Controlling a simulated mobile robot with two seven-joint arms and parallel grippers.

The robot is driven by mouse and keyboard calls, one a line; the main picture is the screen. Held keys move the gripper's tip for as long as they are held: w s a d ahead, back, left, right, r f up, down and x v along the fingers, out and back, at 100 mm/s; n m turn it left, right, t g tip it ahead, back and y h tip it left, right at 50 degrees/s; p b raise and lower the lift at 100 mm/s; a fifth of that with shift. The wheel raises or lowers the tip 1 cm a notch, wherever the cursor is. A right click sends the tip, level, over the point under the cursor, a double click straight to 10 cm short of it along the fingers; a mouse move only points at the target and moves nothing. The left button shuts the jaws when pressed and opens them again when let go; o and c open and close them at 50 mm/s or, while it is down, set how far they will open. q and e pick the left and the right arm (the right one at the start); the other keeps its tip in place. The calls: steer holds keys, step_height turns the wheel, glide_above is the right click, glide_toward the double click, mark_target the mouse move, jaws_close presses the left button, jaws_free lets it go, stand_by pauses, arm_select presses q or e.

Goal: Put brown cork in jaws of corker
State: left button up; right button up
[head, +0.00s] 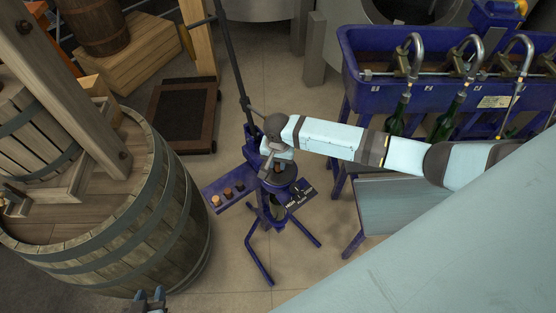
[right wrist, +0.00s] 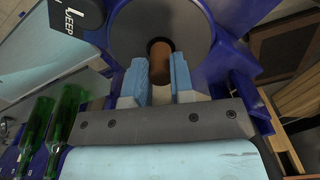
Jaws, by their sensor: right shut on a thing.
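The blue floor corker (head: 283,187) stands in the middle of the head view, its long dark lever rising behind it. My right gripper (head: 270,163) is at the top of the corker. In the right wrist view, my right gripper's pale blue fingers (right wrist: 158,84) are shut on the brown cork (right wrist: 160,66). The cork's far end is at a round dark opening in the grey disc of the corker (right wrist: 190,30); I cannot tell how deep it sits. My left gripper (head: 151,297) shows only its fingertips at the bottom edge of the head view, apart and empty.
A blue cork tray (head: 211,190) with several corks sits left of the corker. A large wooden barrel (head: 150,215) stands at left. A blue filler trough (head: 357,68) with green bottles (head: 444,127) stands at right. Clear floor lies around the corker's legs.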

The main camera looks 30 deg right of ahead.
steer(key=shift+f, duration=0.75)
steer(key=o, duration=1)
steer(key=shift+c, duration=0.2)
step_height(320, 180, up, 14)
steer(key=shift+b, duration=0.45)
steer(key=shift+f, duration=0.1)
